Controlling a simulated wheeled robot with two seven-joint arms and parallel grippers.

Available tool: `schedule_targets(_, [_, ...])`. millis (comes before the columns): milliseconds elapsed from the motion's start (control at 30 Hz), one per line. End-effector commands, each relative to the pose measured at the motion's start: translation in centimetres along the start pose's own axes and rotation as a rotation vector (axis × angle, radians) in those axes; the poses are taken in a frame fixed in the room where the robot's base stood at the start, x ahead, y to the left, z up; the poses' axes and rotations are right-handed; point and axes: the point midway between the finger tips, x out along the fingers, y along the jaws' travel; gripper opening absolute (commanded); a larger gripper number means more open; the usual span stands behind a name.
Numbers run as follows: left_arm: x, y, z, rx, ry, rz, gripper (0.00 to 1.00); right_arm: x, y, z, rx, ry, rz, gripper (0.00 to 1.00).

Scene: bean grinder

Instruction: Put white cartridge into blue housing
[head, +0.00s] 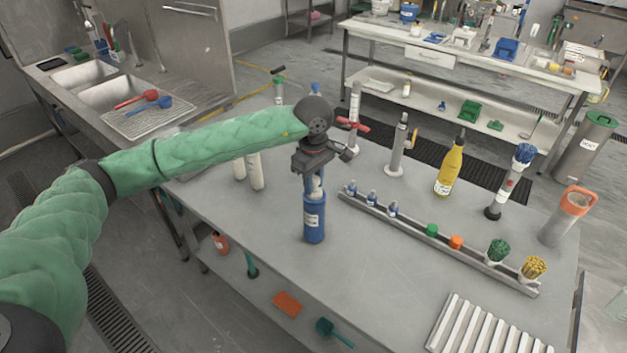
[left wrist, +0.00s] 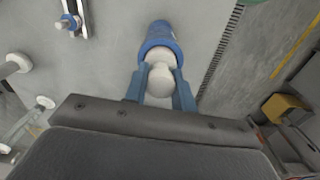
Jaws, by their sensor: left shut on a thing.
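The blue housing (head: 314,222) stands upright near the front edge of the grey table, with a white label on its side. My left gripper (head: 315,186) is directly above it, pointing down, with its blue fingers shut on a white cartridge (head: 318,184). In the left wrist view, the fingers of my left gripper (left wrist: 160,77) hold the rounded white cartridge (left wrist: 161,80) at the mouth of the blue housing (left wrist: 157,30). The cartridge's lower end is hidden, so I cannot tell how deep it sits. My right gripper is not in view.
Two white cylinders (head: 255,171) stand left of the housing. A long rack (head: 410,234) with small bottles, caps and brushes lies to the right. A yellow bottle (head: 450,170) stands behind it. A white slatted tray (head: 480,327) lies front right. The table between housing and tray is clear.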

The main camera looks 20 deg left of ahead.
Motion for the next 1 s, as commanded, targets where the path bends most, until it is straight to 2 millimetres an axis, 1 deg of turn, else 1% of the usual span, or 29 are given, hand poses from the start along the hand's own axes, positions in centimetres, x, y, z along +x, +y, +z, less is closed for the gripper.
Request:
schedule_targets(100, [0.75,-0.06,0.03,0.001,0.000,-0.002,0.00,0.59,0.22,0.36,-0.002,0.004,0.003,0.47])
schedule_targets(200, [1.01,-0.05,0.03,0.001,0.000,-0.001,0.00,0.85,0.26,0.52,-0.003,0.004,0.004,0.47])
schedule_targets(433, [1.10,-0.05,0.03,0.001,0.000,-0.001,0.00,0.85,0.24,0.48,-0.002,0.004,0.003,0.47])
schedule_targets(667, [1.24,-0.05,0.03,0.000,0.000,-0.001,0.00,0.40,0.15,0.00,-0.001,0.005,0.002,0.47])
schedule_targets(700, [1.17,-0.05,0.02,0.000,0.000,-0.001,0.34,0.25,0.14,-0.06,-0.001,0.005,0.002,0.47])
schedule_targets(767, [1.16,-0.05,0.02,0.000,0.000,-0.001,0.45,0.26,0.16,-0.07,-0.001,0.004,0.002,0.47])
schedule_targets(800, [1.16,-0.05,0.02,0.000,0.000,-0.001,0.48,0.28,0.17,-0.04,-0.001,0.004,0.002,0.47])
schedule_targets(1000, [1.13,-0.04,0.02,0.000,0.000,-0.001,0.48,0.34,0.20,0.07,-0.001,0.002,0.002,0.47])
